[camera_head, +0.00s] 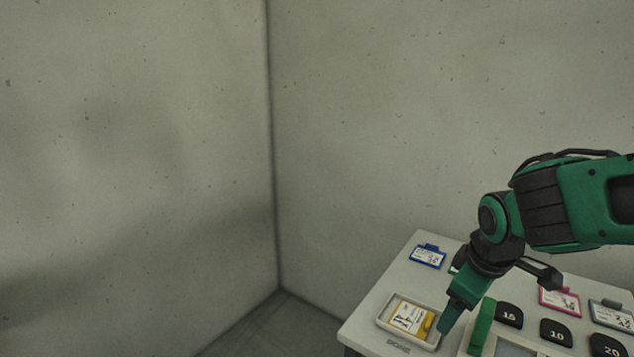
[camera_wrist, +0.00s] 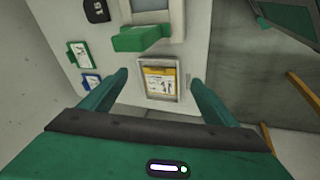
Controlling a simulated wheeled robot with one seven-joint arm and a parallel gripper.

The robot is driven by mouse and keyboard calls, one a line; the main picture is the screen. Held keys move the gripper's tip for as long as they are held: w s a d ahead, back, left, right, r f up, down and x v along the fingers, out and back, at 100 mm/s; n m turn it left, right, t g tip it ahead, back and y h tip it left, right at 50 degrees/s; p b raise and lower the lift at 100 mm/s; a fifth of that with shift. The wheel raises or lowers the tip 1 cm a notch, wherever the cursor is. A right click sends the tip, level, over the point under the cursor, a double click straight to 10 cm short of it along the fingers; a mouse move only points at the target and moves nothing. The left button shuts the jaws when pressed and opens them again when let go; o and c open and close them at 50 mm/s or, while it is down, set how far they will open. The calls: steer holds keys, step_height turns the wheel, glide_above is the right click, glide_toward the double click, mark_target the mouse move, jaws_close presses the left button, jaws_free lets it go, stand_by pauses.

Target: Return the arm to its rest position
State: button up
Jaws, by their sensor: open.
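My arm reaches in from the right in the head view. My gripper (camera_head: 462,312) hangs over the front left part of a pale table (camera_head: 420,262). In the wrist view its two green fingers (camera_wrist: 158,92) are spread apart with nothing between them. A yellow and white card (camera_head: 410,317) lies in a shallow grey tray (camera_head: 384,322) just left of the fingers. The card also shows in the wrist view (camera_wrist: 160,82), framed between the fingers but further off. I cannot tell the exact height of the fingertips above the table.
A green block (camera_head: 483,325) stands right of the gripper, beside black tiles marked 15 (camera_head: 509,315), 10 (camera_head: 556,333) and 20 (camera_head: 606,346). Blue (camera_head: 428,256), pink (camera_head: 560,301) and grey (camera_head: 611,316) tags lie behind. Bare walls meet at a corner; the left side is clear.

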steer(key=s+d+m+g, duration=0.2)
steer(key=s+d+m, duration=0.4)
steer(key=s, duration=0.4)
steer(key=s+d+m+g+y, duration=0.1)
steer(key=s+d+m+g, duration=0.1)
steer(key=s+d+m, duration=0.5)
steer(key=s+m, duration=0.1)
steer(key=s, duration=0.2)
steer(key=shift+f+m, duration=0.2)
steer(key=shift+m, duration=0.1)
